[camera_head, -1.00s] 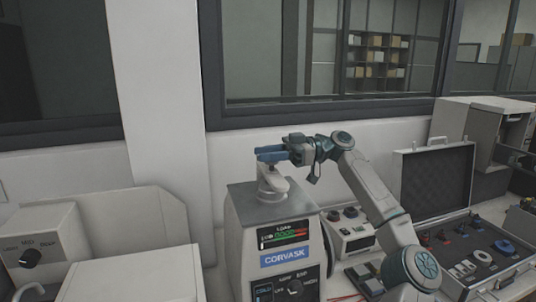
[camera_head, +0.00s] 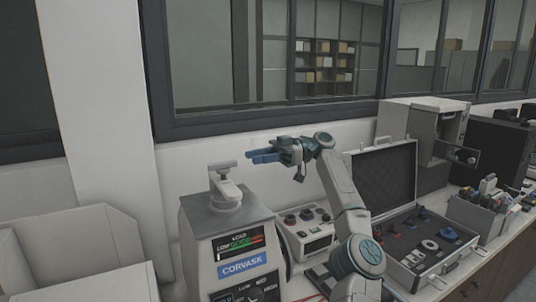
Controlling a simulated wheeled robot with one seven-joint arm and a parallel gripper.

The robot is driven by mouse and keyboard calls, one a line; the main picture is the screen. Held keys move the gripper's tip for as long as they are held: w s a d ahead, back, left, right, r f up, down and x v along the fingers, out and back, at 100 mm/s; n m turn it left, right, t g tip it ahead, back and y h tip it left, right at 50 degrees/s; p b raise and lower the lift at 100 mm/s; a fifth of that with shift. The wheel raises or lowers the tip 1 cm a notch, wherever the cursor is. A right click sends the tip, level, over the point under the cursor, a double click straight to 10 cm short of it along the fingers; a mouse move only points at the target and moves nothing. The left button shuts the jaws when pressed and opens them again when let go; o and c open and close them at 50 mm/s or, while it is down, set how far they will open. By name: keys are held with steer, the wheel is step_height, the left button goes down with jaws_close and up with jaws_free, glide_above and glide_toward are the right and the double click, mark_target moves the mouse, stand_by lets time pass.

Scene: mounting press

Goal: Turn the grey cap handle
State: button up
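The grey cap handle (camera_head: 223,166) is a short, pale bar on a rounded cap (camera_head: 227,190). It stands on top of the grey CORVASK mounting press (camera_head: 227,221) in the head view. My gripper (camera_head: 252,156) is up and to the right of the handle, apart from it, with its blue fingers pointing left. The two fingers look slightly separated, with nothing between them. The press's front has a lit load display (camera_head: 240,242) and a dial partly cut off at the bottom.
A small control unit (camera_head: 309,235) stands right of the press. An open case (camera_head: 383,185) with parts lies further right, beside a grey bin (camera_head: 483,209) of tools. Pale box-like casings (camera_head: 84,243) stand to the left. A wall and windows rise behind.

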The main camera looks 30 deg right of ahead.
steer(key=shift+d+p, duration=0.55)
steer(key=shift+d, duration=0.8)
